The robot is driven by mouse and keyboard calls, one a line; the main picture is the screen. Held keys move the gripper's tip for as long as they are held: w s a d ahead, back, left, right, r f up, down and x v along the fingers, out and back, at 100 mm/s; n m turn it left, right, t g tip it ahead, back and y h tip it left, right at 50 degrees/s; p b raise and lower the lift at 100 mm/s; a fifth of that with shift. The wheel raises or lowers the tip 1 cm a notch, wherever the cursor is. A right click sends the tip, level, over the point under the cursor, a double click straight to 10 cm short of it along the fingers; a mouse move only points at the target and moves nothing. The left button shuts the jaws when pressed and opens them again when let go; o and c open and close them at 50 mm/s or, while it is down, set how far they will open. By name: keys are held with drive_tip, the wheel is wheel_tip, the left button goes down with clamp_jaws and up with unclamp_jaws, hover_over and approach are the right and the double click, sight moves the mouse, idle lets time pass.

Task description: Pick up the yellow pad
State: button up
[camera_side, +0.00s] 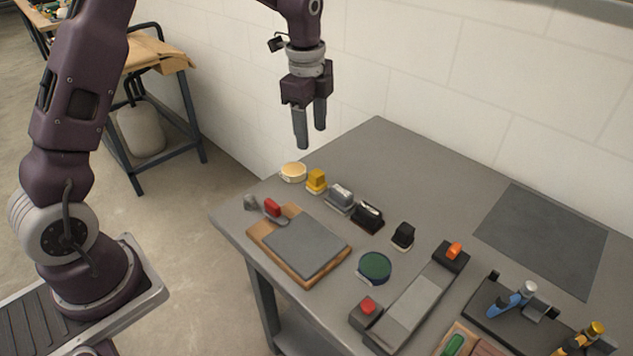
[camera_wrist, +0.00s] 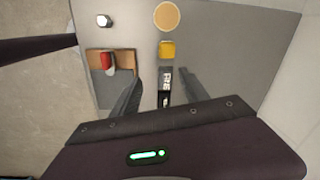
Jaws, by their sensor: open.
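A round, pale yellow pad (camera_side: 293,172) lies near the table's far left edge, and it also shows at the top of the wrist view (camera_wrist: 166,16). A small, brighter yellow block (camera_side: 317,180) sits just right of it; in the wrist view the block (camera_wrist: 167,49) is between the pad and my fingers. My gripper (camera_side: 311,137) is open and empty, pointing down, well above the table. In the wrist view its fingertips (camera_wrist: 160,76) are below both yellow things, which are in plain sight.
A grey sanding block (camera_side: 340,198) and black blocks (camera_side: 367,217) continue the row. A wooden board with a grey sheet (camera_side: 305,248), a red-topped piece (camera_side: 272,209) and a green round pad (camera_side: 374,267) lie nearer. A dark mat (camera_side: 545,238) lies right. The back middle is clear.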

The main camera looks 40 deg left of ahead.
sight(317, 173)
drive_tip(key=w+f+m, duration=0.1)
drive_tip(key=f, duration=0.1)
drive_tip(key=w+a+f+m, duration=0.1)
drive_tip(key=f, duration=0.2)
drive_tip(key=w+f+m+g, duration=0.1)
drive_tip(key=f, duration=0.2)
drive_tip(key=shift+w+a+f, duration=0.1)
drive_tip(key=shift+w+a, duration=0.15)
drive_tip(key=shift+a, duration=0.05)
wheel_tip(317, 173, down, 7)
drive_tip(key=shift+s+a+r, duration=0.1)
clamp_jaws()
